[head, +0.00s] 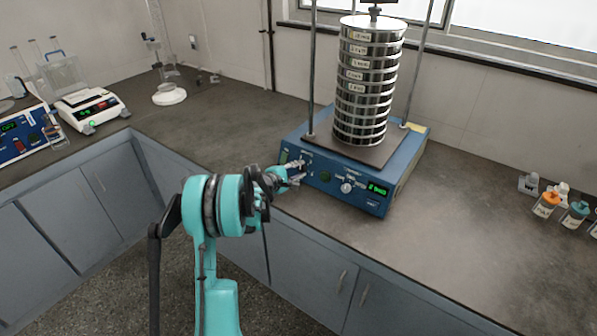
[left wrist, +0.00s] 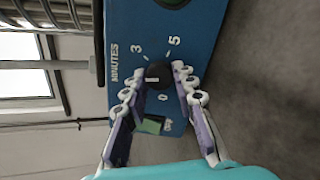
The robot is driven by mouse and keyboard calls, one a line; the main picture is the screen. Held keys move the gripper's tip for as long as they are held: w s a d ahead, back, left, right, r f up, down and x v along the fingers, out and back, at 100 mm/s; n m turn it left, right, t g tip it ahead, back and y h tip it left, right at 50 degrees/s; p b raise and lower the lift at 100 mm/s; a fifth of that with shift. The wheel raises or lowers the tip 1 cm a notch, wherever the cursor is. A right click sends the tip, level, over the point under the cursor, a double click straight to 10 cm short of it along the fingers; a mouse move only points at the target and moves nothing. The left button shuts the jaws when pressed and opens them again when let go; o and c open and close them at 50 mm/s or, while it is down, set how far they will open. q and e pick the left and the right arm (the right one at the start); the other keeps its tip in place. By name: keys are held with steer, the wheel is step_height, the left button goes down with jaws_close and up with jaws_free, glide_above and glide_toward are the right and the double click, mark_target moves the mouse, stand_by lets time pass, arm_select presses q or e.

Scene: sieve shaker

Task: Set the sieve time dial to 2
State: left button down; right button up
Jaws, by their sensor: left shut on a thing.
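The sieve shaker has a blue base (head: 340,193) and stands on the counter in the head view. My left gripper (head: 299,172) is at the left end of its front panel and mostly covers the time dial there. In the left wrist view, the black time dial (left wrist: 158,74) sits between the two fingertips of my left gripper (left wrist: 159,82), which are shut on it. The panel (left wrist: 190,38) shows "MINUTES" and the numbers 0, 3 and 5 around the dial. A short white mark shows on the dial, but its exact reading is unclear. My right gripper is not in view.
A tall stack of steel sieves (head: 366,90) stands on the shaker between metal rods. A second knob (head: 346,187) and a lit green display (head: 377,189) are to the right on the panel. Orange- and teal-capped bottles (head: 547,205) stand at the far right.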

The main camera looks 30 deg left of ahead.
arm_select(q)
steer(key=shift+n, duration=2.2)
steer(key=c, duration=1.2)
jaws_free()
steer(key=shift+f, duration=0.1)
steer(key=d+v, duration=0.1)
steer(key=v, duration=1.1)
steer(key=shift+a, duration=0.3)
